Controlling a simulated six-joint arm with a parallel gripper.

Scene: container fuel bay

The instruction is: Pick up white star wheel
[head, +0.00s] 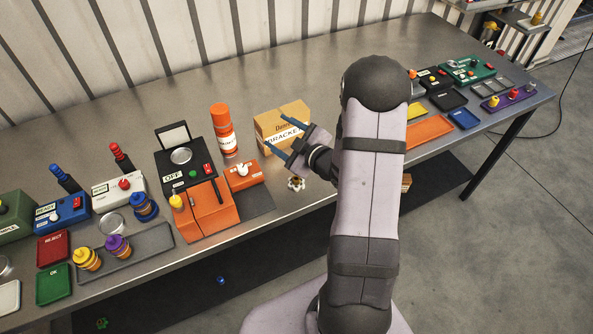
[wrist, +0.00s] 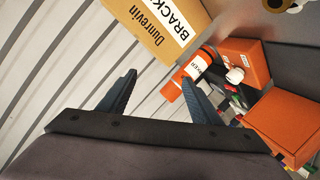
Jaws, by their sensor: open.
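The white star wheel (head: 296,184) is a small white and brown piece lying on the grey metal bench, near its front edge. In the wrist view, what looks like its edge (wrist: 280,4) shows at the top right, cut off by the frame. My gripper (head: 281,136) is open and empty, above and behind the wheel, pointing left in front of the cardboard box. In the wrist view my gripper's fingers (wrist: 160,77) stand apart with nothing between them.
A cardboard bracket box (head: 284,124) stands behind my gripper. An orange spray can (head: 222,132) and an orange block with a white knob (head: 241,176) stand to the left. A dark mat (head: 251,205) lies left of the wheel.

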